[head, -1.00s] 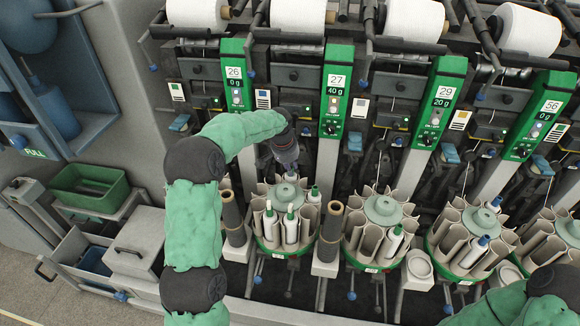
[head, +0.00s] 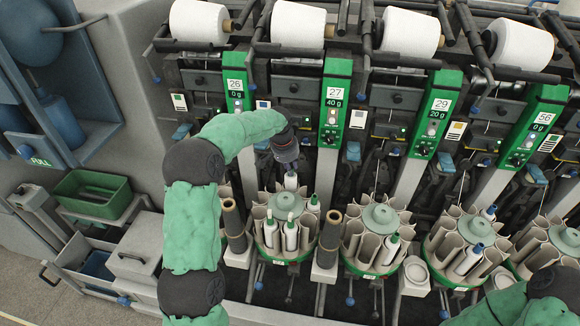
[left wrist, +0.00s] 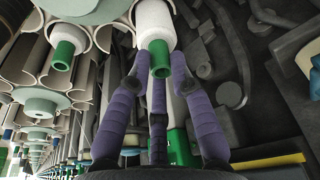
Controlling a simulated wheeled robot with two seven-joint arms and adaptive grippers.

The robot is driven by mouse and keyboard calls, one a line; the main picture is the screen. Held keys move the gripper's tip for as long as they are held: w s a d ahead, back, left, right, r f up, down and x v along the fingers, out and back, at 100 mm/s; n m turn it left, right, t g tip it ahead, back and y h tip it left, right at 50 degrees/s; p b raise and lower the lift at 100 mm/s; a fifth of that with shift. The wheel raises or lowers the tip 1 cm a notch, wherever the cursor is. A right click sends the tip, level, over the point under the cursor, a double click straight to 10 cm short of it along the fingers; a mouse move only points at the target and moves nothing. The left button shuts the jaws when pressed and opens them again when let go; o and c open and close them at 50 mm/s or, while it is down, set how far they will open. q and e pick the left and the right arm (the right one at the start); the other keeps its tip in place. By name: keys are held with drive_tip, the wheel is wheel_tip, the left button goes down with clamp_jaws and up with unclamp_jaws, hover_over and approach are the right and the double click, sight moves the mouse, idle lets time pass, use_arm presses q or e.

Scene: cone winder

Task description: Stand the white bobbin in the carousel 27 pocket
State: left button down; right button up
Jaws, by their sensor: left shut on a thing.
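My left gripper (head: 289,162) is shut on the white bobbin (head: 291,181), which hangs upright beneath it at the back of the nearest carousel (head: 270,252), between panels 26 and 27. In the left wrist view my left gripper's fingers (left wrist: 175,75) close around the bobbin's green end (left wrist: 160,60), and the white body (left wrist: 153,20) extends away beside the carousel's pockets. The bobbin's lower end is hidden, so I cannot tell whether it is inside a pocket. Panel 27 (head: 335,95) stands behind and to the right. My right gripper is out of view.
Another carousel (head: 375,225) is close on the right. A green bin (head: 92,193) is at the left.

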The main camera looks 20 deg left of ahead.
use_arm(q)
drive_tip(key=shift+r, duration=0.1)
drive_tip(key=shift+r+p, duration=1.85)
drive_tip(key=shift+r, duration=0.35)
drive_tip(key=shift+r+p, duration=1.8)
drive_tip(key=shift+r, duration=0.45)
wheel_tip(320, 180, up, 4)
drive_tip(key=p, duration=0.3)
drive_tip(key=shift+r+p, duration=0.25)
drive_tip(key=shift+p, duration=0.05)
